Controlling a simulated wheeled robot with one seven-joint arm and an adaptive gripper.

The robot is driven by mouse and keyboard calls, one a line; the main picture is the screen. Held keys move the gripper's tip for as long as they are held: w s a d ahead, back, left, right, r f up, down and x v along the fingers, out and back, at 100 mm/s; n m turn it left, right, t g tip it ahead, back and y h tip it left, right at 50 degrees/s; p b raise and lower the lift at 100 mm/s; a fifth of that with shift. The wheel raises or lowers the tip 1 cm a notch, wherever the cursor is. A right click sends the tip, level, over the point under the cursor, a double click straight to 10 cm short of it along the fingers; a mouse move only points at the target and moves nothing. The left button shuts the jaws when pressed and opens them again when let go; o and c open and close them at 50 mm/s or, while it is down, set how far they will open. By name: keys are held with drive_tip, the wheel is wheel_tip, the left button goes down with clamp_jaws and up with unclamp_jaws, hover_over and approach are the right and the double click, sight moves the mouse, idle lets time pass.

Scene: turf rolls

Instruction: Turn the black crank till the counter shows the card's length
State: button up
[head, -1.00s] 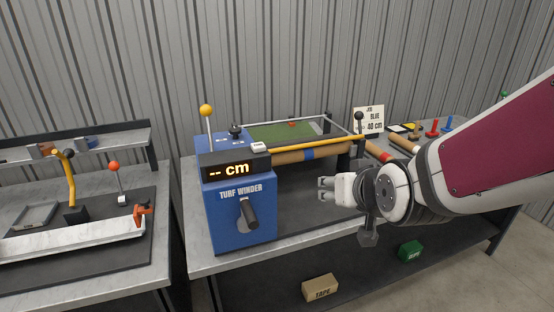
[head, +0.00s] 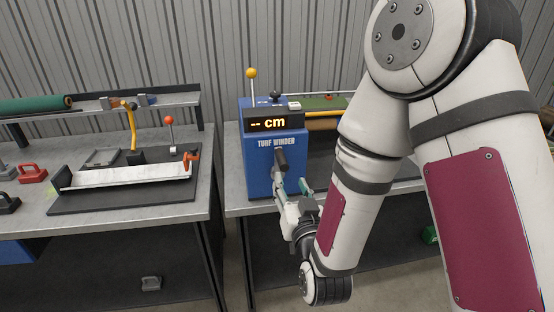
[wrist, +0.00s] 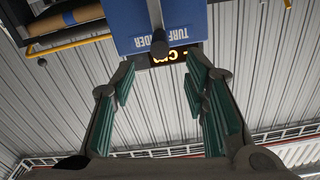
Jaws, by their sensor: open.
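The blue turf winder (head: 257,180) stands on the right bench, and its counter (head: 276,123) reads "-- cm". The black crank (head: 282,160) is on its front face. My gripper (head: 292,187) is open just below and in front of the crank in the head view. In the wrist view, which looks upside down, the crank handle (wrist: 159,44) shows beyond the gap between my open green-padded fingers (wrist: 165,92). Nothing is between the pads. I cannot tell how far the crank is from the fingertips. The job card is not visible now.
My arm covers much of the right bench. A yellow-knobbed lever (head: 251,73) rises from the winder. The left bench holds a white trough (head: 128,176), a red-knobbed lever (head: 169,121), a green roll (head: 35,105) and a red weight-like block (head: 33,173).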

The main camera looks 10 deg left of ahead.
sight(280, 155)
drive_tip(key=shift+b+x, duration=1.8)
drive_tip(key=shift+b, duration=0.9)
drive_tip(key=b+x, duration=0.1)
drive_tip(key=x, duration=0.9)
drive_tip(key=shift+w, duration=0.1)
clamp_jaws()
